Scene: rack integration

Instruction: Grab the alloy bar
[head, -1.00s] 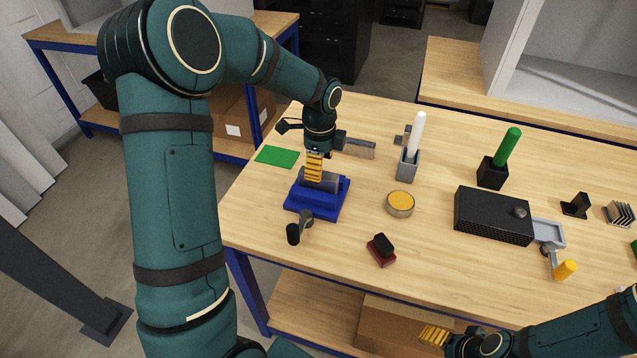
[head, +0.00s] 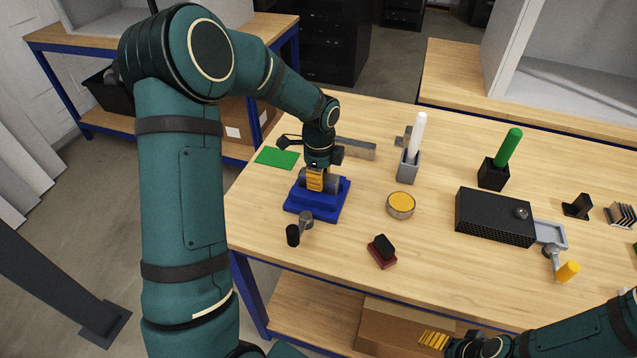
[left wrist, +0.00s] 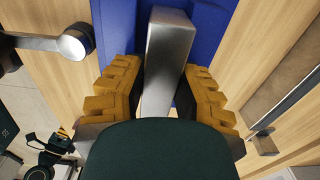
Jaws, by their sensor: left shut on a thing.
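The grey metal alloy bar (head: 332,184) lies in the blue holder (head: 332,204) near the left side of the workbench. My left gripper (head: 315,184) points down from above, its yellow fingers shut on the bar. In the left wrist view the bar (left wrist: 168,52) runs between the two yellow fingers, with the blue holder (left wrist: 215,35) beneath it. The finger contact is partly hidden by the dark gripper body. My right gripper (head: 433,340) is low at the bottom right, off the front of the bench; its opening cannot be made out.
A clamp-like handle (head: 300,230) stands at the holder's front. A green sheet (head: 277,157) lies behind left, and a grey flat bar (head: 357,149) behind. A round yellow-topped tin (head: 401,205) and a red-and-black block (head: 382,251) stand to the right. Bare wood lies between them.

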